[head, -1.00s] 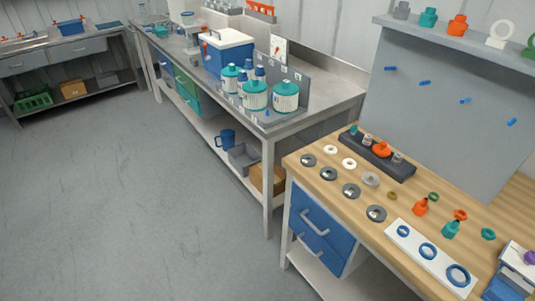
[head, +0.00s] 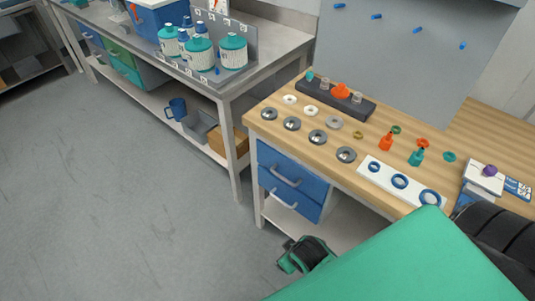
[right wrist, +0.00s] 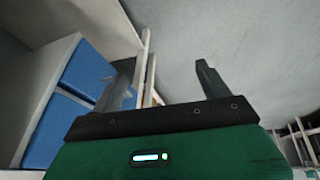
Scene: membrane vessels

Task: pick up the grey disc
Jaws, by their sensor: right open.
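A plain grey disc (head: 334,122) with a centre hole lies flat on the wooden bench, at the right end of a short row with two white rings (head: 310,110). Several darker metallic discs (head: 317,137) lie in a row nearer the bench's front edge. My right gripper (right wrist: 164,82) is open and empty in the right wrist view. In the head view, its green body shows low beside the bench's drawers, well below and away from the grey disc. The right wrist view does not show the disc. My left gripper is not in view.
The wooden bench top (head: 285,97) also carries a dark rack (head: 356,104), a white strip with blue rings (head: 376,181), and small orange and teal bottles (head: 386,144). Blue drawers (head: 292,170) sit below its edge. The grey floor (head: 120,200) to the left is open.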

